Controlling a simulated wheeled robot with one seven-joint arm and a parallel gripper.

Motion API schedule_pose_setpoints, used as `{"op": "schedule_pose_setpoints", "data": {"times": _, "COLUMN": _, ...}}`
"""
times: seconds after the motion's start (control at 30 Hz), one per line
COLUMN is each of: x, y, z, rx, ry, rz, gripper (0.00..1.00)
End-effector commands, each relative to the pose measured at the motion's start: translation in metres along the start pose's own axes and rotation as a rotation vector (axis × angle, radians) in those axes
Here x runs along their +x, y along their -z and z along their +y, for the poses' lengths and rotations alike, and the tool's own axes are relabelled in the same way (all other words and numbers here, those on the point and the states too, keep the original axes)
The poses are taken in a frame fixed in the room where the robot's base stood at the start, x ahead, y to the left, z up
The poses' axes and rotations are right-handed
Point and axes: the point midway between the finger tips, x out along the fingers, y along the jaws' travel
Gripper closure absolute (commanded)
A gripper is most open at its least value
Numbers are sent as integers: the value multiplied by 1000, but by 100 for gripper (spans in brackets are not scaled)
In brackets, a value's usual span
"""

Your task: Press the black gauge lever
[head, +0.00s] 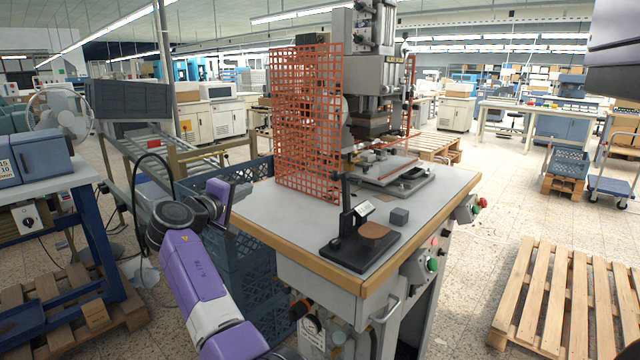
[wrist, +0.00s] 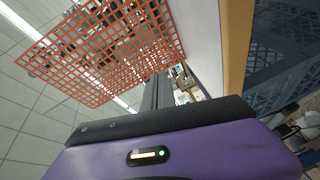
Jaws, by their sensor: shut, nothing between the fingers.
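The black gauge stands on the near right part of the press table (head: 275,215). It has a black base (head: 345,255), an upright post, a small white dial (head: 363,209) and a round brown pad (head: 374,230). A thin black lever (head: 354,177) sticks out near the top of the post. My gripper (head: 231,206) is left of the gauge, above the table's left edge, apart from the lever and empty. In the wrist view its dark fingers (wrist: 156,90) lie close together. I cannot make out the gauge or lever there.
Blue crates (head: 245,255) are beside the table. The table's front left surface is clear.

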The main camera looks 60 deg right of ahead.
Motion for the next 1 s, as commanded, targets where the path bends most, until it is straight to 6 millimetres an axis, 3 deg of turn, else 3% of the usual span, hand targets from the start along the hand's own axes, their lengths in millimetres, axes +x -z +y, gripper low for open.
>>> {"op": "schedule_pose_setpoints", "data": {"times": 0.13, "x": -2, "y": -20, "z": 46, "rx": -110, "ry": -70, "rz": -233, "gripper": 100}}
{"op": "schedule_pose_setpoints", "data": {"times": 0.23, "x": -14, "y": -42, "z": 60, "rx": -202, "ry": -118, "rz": -386, "gripper": 100}}
{"op": "schedule_pose_setpoints", "data": {"times": 0.5, "x": -42, "y": -83, "z": 68, "rx": -313, "ry": -181, "rz": -614, "gripper": 100}}
{"op": "schedule_pose_setpoints", "data": {"times": 1.0, "x": -42, "y": -90, "z": 68, "rx": -321, "ry": -173, "rz": -636, "gripper": 100}}
